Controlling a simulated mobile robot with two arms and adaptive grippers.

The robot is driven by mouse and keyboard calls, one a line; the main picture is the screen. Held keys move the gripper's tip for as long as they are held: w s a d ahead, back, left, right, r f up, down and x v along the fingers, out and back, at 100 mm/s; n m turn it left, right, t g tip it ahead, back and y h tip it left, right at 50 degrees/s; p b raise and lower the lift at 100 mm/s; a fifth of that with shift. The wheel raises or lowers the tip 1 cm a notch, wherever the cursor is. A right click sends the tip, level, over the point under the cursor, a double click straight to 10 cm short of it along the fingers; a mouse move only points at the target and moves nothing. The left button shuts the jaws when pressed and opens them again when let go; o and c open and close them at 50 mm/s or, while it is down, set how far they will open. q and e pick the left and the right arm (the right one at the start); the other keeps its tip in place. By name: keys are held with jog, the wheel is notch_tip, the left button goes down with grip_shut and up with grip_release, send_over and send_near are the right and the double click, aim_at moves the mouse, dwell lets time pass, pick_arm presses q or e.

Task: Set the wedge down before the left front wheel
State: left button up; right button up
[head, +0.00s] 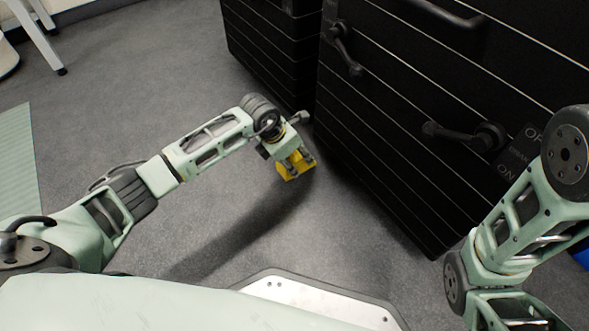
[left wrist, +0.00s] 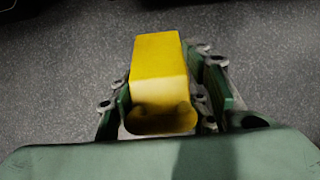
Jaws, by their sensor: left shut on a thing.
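The wedge is a yellow block (head: 295,169). My left gripper (head: 296,160) is shut on it, and its shadow lies on the grey floor nearby. In the left wrist view the wedge (left wrist: 160,80) sits between the two fingers of the left gripper (left wrist: 165,105), with floor behind it. I cannot tell how high it is above the floor. No wheel can be made out in either view. My right arm shows at the right of the head view, but its gripper is out of view.
A black cabinet (head: 400,150) with dark handles and an ON/OFF label stands at the right, close to the left gripper. Another black cabinet (head: 272,50) stands behind it. A pale green mat (head: 18,160) lies at the left edge.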

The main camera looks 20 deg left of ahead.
aim_at(295, 164)
pick_arm(q)
notch_tip(295, 164, down, 4)
jog(key=shift+r+b, duration=0.25)
jog(key=shift+b, duration=0.95)
jog(key=shift+r, duration=0.2)
jog(key=shift+f, duration=0.15)
jog(key=o, duration=1.3)
jog(key=shift+o, duration=0.2)
jog(key=p+v, duration=0.9)
jog(key=v, duration=0.2)
jog(key=shift+d, duration=0.1)
jog(key=shift+s+r+p, duration=0.25)
jog(key=shift+r+p, duration=0.25)
jog(key=shift+r, duration=0.05)
